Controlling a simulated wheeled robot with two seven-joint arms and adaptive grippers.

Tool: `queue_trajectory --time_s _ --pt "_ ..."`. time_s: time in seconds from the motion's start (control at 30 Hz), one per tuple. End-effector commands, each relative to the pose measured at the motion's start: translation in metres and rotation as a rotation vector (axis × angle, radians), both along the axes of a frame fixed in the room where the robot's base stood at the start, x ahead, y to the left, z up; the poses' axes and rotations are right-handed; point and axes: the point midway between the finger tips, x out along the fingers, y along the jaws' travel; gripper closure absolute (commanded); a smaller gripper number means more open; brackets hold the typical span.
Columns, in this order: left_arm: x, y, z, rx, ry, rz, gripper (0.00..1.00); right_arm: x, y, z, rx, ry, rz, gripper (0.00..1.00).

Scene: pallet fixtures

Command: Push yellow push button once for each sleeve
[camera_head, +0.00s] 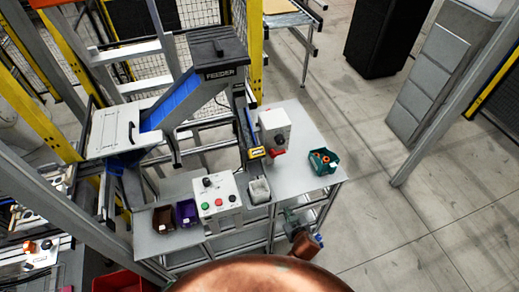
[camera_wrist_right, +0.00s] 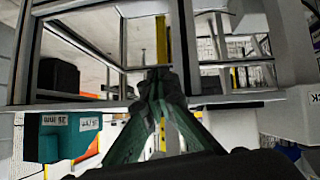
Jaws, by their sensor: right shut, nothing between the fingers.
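I cannot make out a yellow push button for certain. A grey control box (camera_head: 217,197) on the table carries green, red and black buttons. A small yellow-framed device (camera_head: 257,152) sits at the end of the feeder chute. A green bin (camera_head: 332,167) at the table's right holds small orange pieces that may be sleeves. My right gripper (camera_head: 290,216) is low at the table's front edge, apart from the control box and bin. In the right wrist view its teal fingers (camera_wrist_right: 158,76) meet at the tips, shut and empty. My left gripper is out of view.
A white box (camera_head: 275,124) with a black knob and a red part stands behind. Brown (camera_head: 164,219) and purple (camera_head: 186,213) bins and a light grey container (camera_head: 259,191) flank the control box. A teal bin (camera_wrist_right: 55,140) labelled 25 mm shows in the wrist view.

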Motion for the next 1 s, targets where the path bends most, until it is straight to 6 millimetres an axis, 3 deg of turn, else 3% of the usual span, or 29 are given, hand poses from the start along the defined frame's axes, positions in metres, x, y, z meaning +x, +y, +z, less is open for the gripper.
queue_trajectory --time_s 0.03,0.1,0.2,0.3,0.4,0.53,1.0 --pt "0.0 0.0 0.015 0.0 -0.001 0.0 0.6 0.007 0.02 0.065 0.03 -0.07 0.015 1.0" --pt "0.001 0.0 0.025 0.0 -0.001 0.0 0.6 0.007 0.043 0.137 0.077 -0.151 0.024 1.0" --pt "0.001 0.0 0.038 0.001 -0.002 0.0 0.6 -0.004 0.067 0.228 0.151 -0.249 0.033 1.0" --pt "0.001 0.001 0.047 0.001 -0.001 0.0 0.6 -0.019 0.079 0.295 0.22 -0.319 0.035 1.0" --pt "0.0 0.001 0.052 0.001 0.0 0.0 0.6 -0.031 0.084 0.336 0.269 -0.36 0.036 1.0" --pt "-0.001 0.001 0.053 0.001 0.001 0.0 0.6 -0.039 0.086 0.358 0.298 -0.383 0.035 1.0" --pt "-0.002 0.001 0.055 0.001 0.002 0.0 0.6 -0.031 0.089 0.358 0.299 -0.385 0.037 1.0"
